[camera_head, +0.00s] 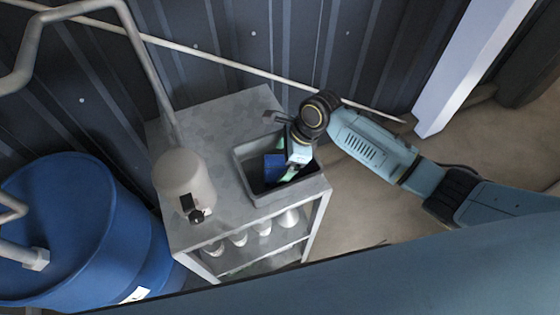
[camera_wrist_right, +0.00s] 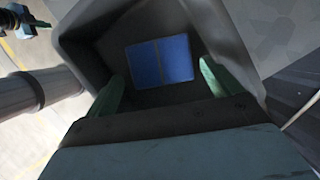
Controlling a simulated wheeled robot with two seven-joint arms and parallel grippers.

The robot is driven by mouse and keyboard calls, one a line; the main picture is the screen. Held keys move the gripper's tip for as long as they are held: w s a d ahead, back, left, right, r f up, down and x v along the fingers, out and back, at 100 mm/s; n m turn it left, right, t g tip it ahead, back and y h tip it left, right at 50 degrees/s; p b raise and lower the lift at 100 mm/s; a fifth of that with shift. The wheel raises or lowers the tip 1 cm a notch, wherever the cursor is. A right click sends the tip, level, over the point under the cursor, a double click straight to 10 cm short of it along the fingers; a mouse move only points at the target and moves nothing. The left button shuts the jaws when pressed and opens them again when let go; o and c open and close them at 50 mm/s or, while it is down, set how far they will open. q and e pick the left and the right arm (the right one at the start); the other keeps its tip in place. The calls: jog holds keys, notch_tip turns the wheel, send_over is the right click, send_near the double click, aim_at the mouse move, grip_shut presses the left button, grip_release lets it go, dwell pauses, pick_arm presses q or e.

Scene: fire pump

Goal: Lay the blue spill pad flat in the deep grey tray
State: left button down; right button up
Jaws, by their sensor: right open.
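The deep grey tray (camera_head: 247,176) stands on the metal cart, and its walls also surround the wrist view (camera_wrist_right: 85,40). The blue spill pad (camera_head: 272,165) is inside the tray. In the wrist view the fingers (camera_wrist_right: 163,76) stand either side of the pad with nothing visibly held. In the head view the gripper hides part of the pad. My left gripper is not in view.
The cart (camera_head: 205,115) has a grey rounded vessel (camera_head: 184,178) left of the tray and several white items on its lower shelf. A blue drum (camera_head: 85,230) stands at left. A ribbed wall (camera_head: 225,40) with a pipe runs behind. The floor at right is mostly clear.

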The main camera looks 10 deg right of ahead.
jog(key=v, duration=0.9)
jog(key=shift+r+p, duration=0.25)
jog(key=shift+p, duration=0.1)
